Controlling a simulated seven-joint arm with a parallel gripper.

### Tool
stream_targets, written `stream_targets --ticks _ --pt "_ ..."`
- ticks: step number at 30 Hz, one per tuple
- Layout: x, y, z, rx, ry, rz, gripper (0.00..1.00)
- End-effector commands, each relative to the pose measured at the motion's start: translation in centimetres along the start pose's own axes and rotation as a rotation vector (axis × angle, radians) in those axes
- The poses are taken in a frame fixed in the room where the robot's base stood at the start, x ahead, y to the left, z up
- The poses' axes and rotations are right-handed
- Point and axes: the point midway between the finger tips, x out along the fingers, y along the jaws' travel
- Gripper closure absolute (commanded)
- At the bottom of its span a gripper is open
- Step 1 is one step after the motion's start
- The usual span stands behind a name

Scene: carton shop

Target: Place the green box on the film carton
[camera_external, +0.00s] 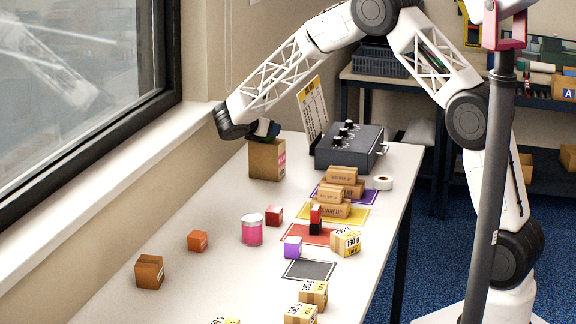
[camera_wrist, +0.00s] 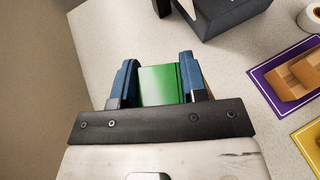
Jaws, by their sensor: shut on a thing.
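The green box (camera_wrist: 160,86) sits between the two blue fingers of my gripper (camera_wrist: 156,66) in the wrist view. In the external view my gripper (camera_external: 264,130) is at the far left end of the table, directly over the top of a tall brown carton (camera_external: 265,161) with a pink label, which looks like the film carton. The green box is mostly hidden by my gripper there. I cannot tell whether the box touches the carton's top. In the wrist view the carton is largely hidden behind the box and gripper.
A dark control box (camera_external: 349,147) with knobs stands right of the carton, with an upright chart (camera_external: 313,112) behind. The window wall is close on the left.

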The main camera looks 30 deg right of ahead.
Motion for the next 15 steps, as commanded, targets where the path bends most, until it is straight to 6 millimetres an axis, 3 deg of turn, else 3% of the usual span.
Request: stream_targets --ticks 8,9,13,15 --pt "0.12 0.00 -0.28 0.000 0.000 0.000 0.83" --pt "0.12 0.00 -0.29 0.000 0.000 0.000 0.57" --pt "0.11 0.00 -0.28 0.000 0.000 0.000 0.37" --pt "0.11 0.00 -0.28 0.000 0.000 0.000 0.35"
